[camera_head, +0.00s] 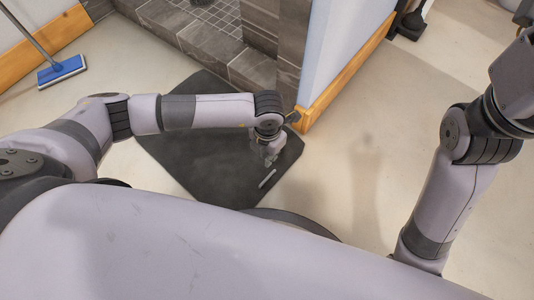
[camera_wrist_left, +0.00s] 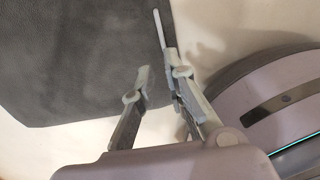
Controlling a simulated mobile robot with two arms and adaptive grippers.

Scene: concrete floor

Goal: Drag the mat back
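The dark grey mat (camera_head: 202,160) lies flat on the floor, askew to the tiled ledge at the back, and my left arm crosses over part of it. My left gripper (camera_head: 268,157) is low over the mat's right part. In the left wrist view the mat (camera_wrist_left: 75,50) fills the upper left. There the left gripper (camera_wrist_left: 157,62) has its fingers apart, with nothing seen between them, near the mat's edge. A thin pale strip (camera_head: 268,178) lies at the mat near the fingers; I cannot tell whether it belongs to the mat. My right gripper is out of view.
A tiled ledge (camera_head: 200,45) and a wall corner with wooden skirting (camera_head: 345,75) stand close behind the mat. A blue mop (camera_head: 62,71) is at the far left. Open concrete floor (camera_head: 375,160) lies to the right. My round base is close to the mat's near edge.

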